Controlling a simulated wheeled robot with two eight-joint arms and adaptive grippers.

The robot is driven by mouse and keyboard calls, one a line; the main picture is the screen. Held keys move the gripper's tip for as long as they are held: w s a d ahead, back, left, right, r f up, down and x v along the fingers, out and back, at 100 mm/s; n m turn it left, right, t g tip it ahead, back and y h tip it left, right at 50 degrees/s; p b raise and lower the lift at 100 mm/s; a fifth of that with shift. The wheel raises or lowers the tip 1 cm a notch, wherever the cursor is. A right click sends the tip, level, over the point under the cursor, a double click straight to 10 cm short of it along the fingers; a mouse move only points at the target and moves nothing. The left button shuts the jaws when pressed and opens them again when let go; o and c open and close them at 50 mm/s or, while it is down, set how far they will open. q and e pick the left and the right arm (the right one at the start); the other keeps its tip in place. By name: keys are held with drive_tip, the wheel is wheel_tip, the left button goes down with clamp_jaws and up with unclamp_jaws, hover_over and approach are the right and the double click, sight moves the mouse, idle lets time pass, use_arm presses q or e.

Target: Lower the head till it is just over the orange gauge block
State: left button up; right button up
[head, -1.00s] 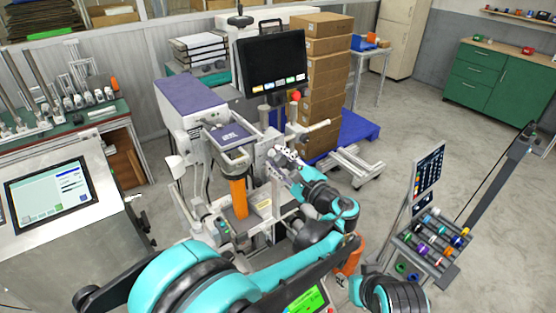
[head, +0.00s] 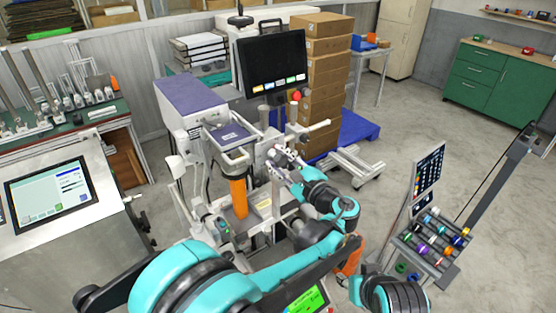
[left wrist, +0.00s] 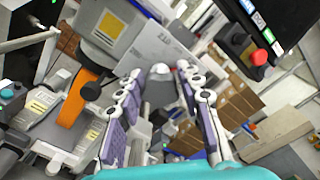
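The orange gauge block (head: 239,197) stands upright on the machine's base, under the grey head (head: 230,152). Its upper end is close below the head; I cannot tell whether they touch. In the left wrist view the orange block (left wrist: 79,98) is tilted at the left, beside a black knob (left wrist: 91,90). My left gripper (head: 279,157) is just right of the head in the head view. In the left wrist view its fingers (left wrist: 159,76) are apart, with a rounded grey knob (left wrist: 158,71) showing between or behind the tips. My right gripper is out of view.
A black monitor (head: 272,62) stands behind the machine, with a red button (left wrist: 259,57) near it. Stacked cardboard boxes (head: 322,72) are behind on the right. A rack of coloured reels (head: 433,237) stands at the right. A control panel (head: 50,195) is at the left.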

sight(282, 155)
use_arm(q)
drive_tip(key=o, duration=0.4)
drive_tip(key=shift+w+d+r, duration=0.15)
drive_tip(key=shift+d+r, duration=0.05)
drive_tip(key=shift+d, duration=0.05)
drive_tip(key=shift+c, duration=0.2)
drive_tip(key=shift+d, duration=0.15)
drive_tip(key=shift+a+r, duration=0.15)
drive_tip(key=shift+a, duration=0.05)
drive_tip(key=r, duration=0.8)
drive_tip(key=shift+d+r, duration=0.3)
drive_tip(key=shift+a+r, duration=0.1)
drive_tip(key=shift+r, duration=0.45)
